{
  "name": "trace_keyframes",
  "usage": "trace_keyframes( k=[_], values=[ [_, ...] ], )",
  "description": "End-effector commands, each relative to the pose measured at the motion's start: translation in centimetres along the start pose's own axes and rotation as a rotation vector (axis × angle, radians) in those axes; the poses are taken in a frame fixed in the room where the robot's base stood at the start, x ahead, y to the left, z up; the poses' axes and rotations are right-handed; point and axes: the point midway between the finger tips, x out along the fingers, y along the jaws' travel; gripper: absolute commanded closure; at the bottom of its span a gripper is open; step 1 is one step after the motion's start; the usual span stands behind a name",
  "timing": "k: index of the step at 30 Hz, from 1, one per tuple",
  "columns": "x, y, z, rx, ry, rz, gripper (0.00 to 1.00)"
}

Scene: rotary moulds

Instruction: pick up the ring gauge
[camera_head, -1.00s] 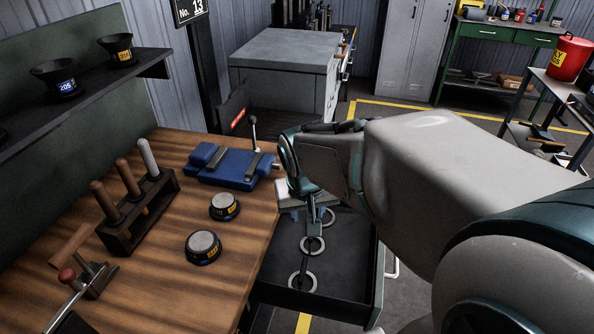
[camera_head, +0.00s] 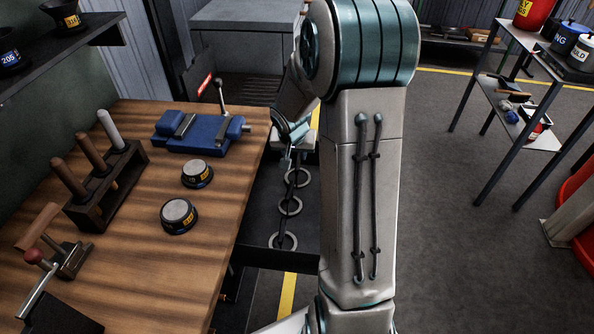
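Three pale metal rings, which look like ring gauges, lie in a row in the open dark drawer (camera_head: 270,258) beside the bench: a far ring (camera_head: 307,180), a middle ring (camera_head: 299,206) and a near ring (camera_head: 292,242). A dark bar runs along under them. My gripper (camera_head: 288,162) points down over the far end of the drawer, just beyond and left of the far ring. Its fingertips are small and dark, so I cannot tell whether they are open or hold anything. My arm hides the drawer's right side.
The wooden bench (camera_head: 130,275) on the left carries a blue vise (camera_head: 197,138), two round labelled pieces (camera_head: 197,174) (camera_head: 179,215) and a rack of handled tools (camera_head: 110,190). A grey cabinet (camera_head: 240,15) stands behind. The floor (camera_head: 450,220) right of my arm is clear.

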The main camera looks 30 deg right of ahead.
Motion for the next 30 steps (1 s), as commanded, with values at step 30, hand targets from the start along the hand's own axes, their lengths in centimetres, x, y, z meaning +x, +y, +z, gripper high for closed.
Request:
trace_keyframes(
  k=[30],
  values=[
    [8.1, 0.8, 0.1, 0.0, 0.001, 0.0, 0.64]
  ],
)
